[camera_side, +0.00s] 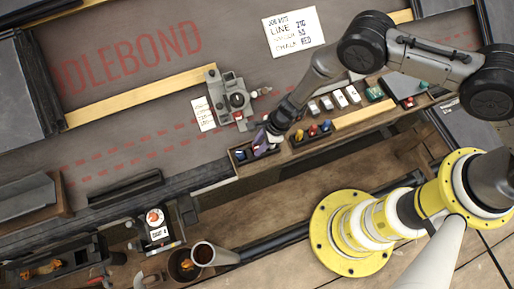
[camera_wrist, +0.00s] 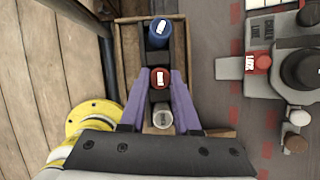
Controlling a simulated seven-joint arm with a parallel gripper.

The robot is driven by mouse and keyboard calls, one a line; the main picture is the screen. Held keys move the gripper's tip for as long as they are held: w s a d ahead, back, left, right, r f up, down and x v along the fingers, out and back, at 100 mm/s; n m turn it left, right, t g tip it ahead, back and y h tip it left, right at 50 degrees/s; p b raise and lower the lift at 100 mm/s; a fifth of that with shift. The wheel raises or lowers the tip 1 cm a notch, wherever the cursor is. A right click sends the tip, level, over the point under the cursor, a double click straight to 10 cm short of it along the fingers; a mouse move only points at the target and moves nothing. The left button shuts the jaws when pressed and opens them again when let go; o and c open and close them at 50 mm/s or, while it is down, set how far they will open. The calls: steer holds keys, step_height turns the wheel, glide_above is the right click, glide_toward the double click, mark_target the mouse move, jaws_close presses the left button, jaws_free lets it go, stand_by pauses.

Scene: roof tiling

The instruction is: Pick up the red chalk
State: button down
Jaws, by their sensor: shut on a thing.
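The red chalk (camera_wrist: 160,79) stands in the middle of a row in a narrow wooden tray (camera_wrist: 124,50), seen end-on in the wrist view. A blue one (camera_wrist: 159,33) stands beyond it and a pale grey one (camera_wrist: 162,117) on the near side. My gripper (camera_wrist: 160,82) has its purple fingers on either side of the red chalk and is shut on it. In the side view my gripper (camera_side: 262,143) reaches down into the tray's left end and mostly hides the red chalk. The chalk looks still within the tray.
A grey metal device (camera_side: 233,98) stands close behind my gripper. Another compartment with coloured pieces (camera_side: 312,131) and several pale blocks (camera_side: 340,98) lie to the right. A written card (camera_side: 293,32) lies at the back. A cup (camera_side: 203,254) stands in front.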

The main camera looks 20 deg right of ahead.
steer(key=shift+r, duration=0.1)
steer(key=shift+r, duration=0.55)
step_height(320, 180, up, 2)
steer(key=shift+r, duration=0.15)
steer(key=s+d+r, duration=0.9)
steer(key=s, duration=0.1)
steer(key=shift+d+r, duration=0.2)
steer(key=shift+d, duration=0.1)
steer(key=shift+s, duration=0.1)
